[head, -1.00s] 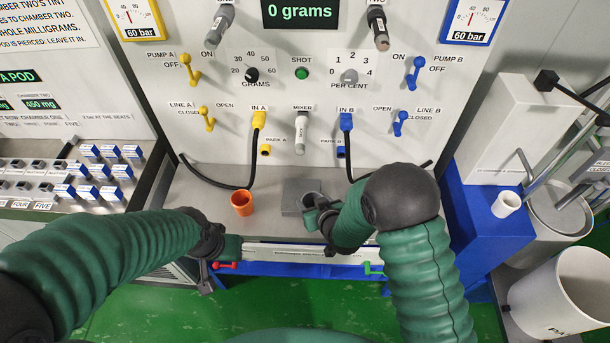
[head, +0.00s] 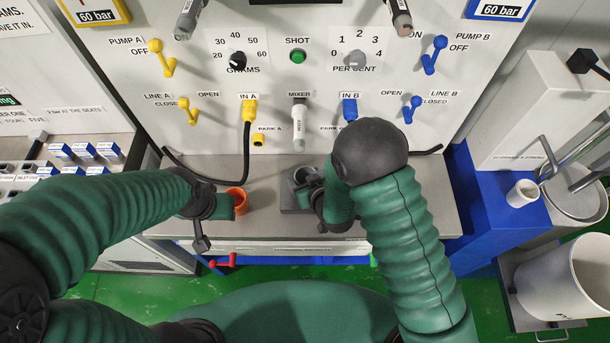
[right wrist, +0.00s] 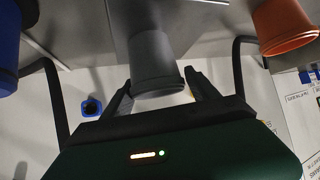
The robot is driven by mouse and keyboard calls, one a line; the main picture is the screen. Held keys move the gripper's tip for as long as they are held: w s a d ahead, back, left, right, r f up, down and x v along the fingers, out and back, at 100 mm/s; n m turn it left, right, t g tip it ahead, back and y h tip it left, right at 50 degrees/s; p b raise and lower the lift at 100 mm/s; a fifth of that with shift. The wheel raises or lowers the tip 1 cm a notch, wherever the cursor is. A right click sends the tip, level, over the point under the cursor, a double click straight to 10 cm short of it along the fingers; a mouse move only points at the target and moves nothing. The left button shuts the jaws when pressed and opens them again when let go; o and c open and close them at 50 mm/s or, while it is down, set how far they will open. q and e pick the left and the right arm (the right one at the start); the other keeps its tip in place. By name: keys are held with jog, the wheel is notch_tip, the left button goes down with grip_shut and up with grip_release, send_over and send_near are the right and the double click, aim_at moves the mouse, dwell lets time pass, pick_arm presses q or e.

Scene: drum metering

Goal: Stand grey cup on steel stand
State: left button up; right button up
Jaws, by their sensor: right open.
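The grey cup (head: 303,176) stands upright on a flat grey square plate (head: 288,202), which looks like the steel stand, on the counter below the mixer nozzle. My right gripper (head: 317,190) is at the cup's near right side, partly hidden by my arm. In the right wrist view the grey cup (right wrist: 158,62) is between the two spread fingers of my right gripper (right wrist: 161,91), with gaps beside it. My left gripper (head: 205,212) is just left of an orange cup (head: 238,198); its jaw opening is not clear.
The mixer nozzle (head: 299,130) hangs on the panel behind the cup. A black hose (head: 244,155) curves down left of it. A white cup (head: 521,193) stands on the blue ledge at right. A blue round object (right wrist: 8,45) shows at the wrist view's left edge.

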jog(key=shift+o, duration=0.9)
jog(key=shift+a+r, duration=0.1)
jog(key=shift+a, duration=1.15)
jog(key=shift+s+d, duration=0.15)
jog(key=shift+d, duration=0.1)
jog(key=s+d+r, duration=0.3)
jog(key=shift+s+b, duration=0.2)
jog(key=shift+b, duration=0.15)
pick_arm(q)
jog(key=r+p, duration=0.1)
jog(key=a+r+p, duration=0.1)
jog(key=r+p, duration=0.2)
jog(key=p, duration=0.1)
jog(key=shift+a+r, duration=0.2)
jog(key=shift+a, duration=0.1)
pick_arm(e)
jog(key=s+d+r+m+g+h, duration=0.2)
jog(key=s+d+r+g, duration=0.1)
jog(key=s+d+r, duration=0.3)
jog(key=s+d+r+m+g+h, duration=0.2)
jog(key=s+d+r+g, duration=0.2)
jog(key=s+d+r, duration=0.3)
jog(key=d+r, duration=0.2)
jog(key=d, duration=0.2)
jog(key=shift+d, duration=0.25)
